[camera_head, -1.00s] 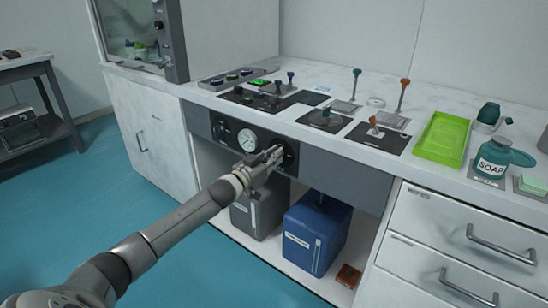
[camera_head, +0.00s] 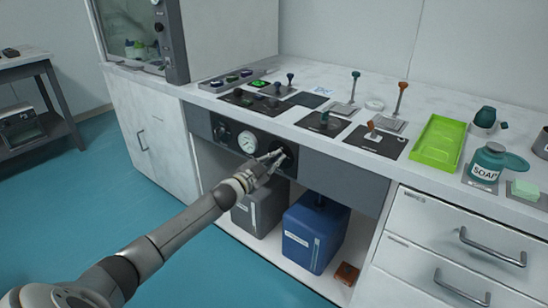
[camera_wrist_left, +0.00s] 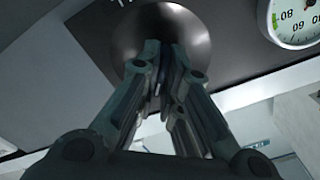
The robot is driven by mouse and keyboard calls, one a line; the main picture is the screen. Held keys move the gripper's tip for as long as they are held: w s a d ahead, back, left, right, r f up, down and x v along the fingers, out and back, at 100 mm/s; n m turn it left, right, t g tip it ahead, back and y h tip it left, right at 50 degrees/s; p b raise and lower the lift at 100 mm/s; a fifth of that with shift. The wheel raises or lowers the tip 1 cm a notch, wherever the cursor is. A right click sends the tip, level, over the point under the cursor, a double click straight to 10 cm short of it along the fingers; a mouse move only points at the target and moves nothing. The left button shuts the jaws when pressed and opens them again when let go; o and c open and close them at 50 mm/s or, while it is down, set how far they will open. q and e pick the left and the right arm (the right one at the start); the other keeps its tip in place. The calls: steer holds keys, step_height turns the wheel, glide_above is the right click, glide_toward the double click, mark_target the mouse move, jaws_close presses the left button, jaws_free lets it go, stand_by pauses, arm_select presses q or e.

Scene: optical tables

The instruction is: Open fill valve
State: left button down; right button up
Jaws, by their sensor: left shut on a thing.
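A dark round valve knob (camera_head: 288,154) sits on the black front panel under the counter edge, right of a white dial gauge (camera_head: 247,141). My left gripper (camera_head: 277,156) reaches it from the front left and is shut on it. In the left wrist view the fingers (camera_wrist_left: 165,60) close together at the flared, round dark knob (camera_wrist_left: 160,22). The gauge shows at the top right there (camera_wrist_left: 292,20). The fingers hide part of the knob, and any marking on it is not readable. My right gripper is not in view.
A second dark knob (camera_head: 221,132) is left of the gauge. Below are a grey container (camera_head: 258,210) and a blue container (camera_head: 312,237). Lever panels, a green tray (camera_head: 439,143) and a soap bottle (camera_head: 489,166) stand on the counter. Drawers are at right.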

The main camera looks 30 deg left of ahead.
arm_select(q)
steer(key=shift+d+f+m, duration=0.1)
steer(key=shift+f+m, duration=0.05)
steer(key=shift+m, duration=2.55)
steer(key=shift+d+f+m, duration=0.1)
steer(key=shift+m, duration=2.6)
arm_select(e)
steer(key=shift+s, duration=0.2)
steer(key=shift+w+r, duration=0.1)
arm_select(q)
steer(key=c, duration=1.6)
jaws_free()
steer(key=shift+c, duration=0.2)
steer(key=shift+o, duration=0.2)
steer(key=shift+a, duration=0.1)
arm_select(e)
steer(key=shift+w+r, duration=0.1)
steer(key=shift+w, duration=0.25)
arm_select(q)
steer(key=s, duration=1.2)
steer(key=shift+a, duration=0.45)
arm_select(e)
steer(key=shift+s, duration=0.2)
